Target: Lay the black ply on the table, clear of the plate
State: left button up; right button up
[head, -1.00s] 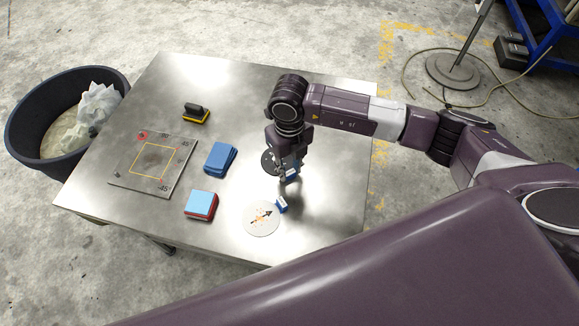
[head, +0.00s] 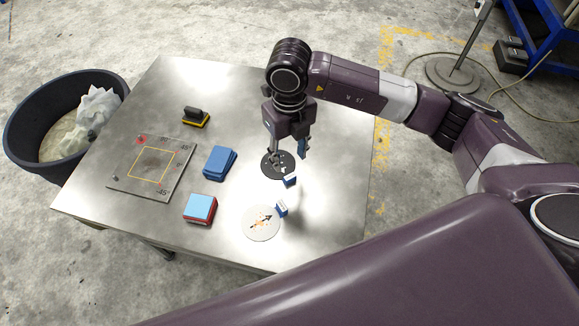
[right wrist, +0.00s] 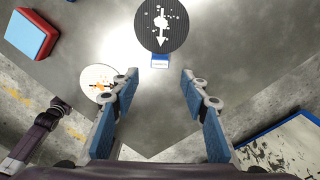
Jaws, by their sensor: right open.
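The black ply (head: 272,164), a round black disc with white marks and a blue tab, lies flat on the bare table, well to the right of the plate (head: 118,184). My right gripper (head: 288,156) is open and empty above the ply, and its fingers hide part of the disc in the head view. In the right wrist view the ply (right wrist: 150,38) lies beyond the open fingertips of the right gripper (right wrist: 159,76), its white arrow pointing toward its blue tab. The plate bears a yellow square outline and a red corner mark. My left gripper is not in view.
A pale disc (head: 258,228) with an orange and black print and a blue tab lies in front of the ply. A blue stack (head: 218,161), a red and light-blue block (head: 200,207) and a black-handled yellow tool (head: 195,116) stand between. A dark tub (head: 28,150) is left of the table.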

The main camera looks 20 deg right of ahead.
jog(key=shift+r, duration=2.1)
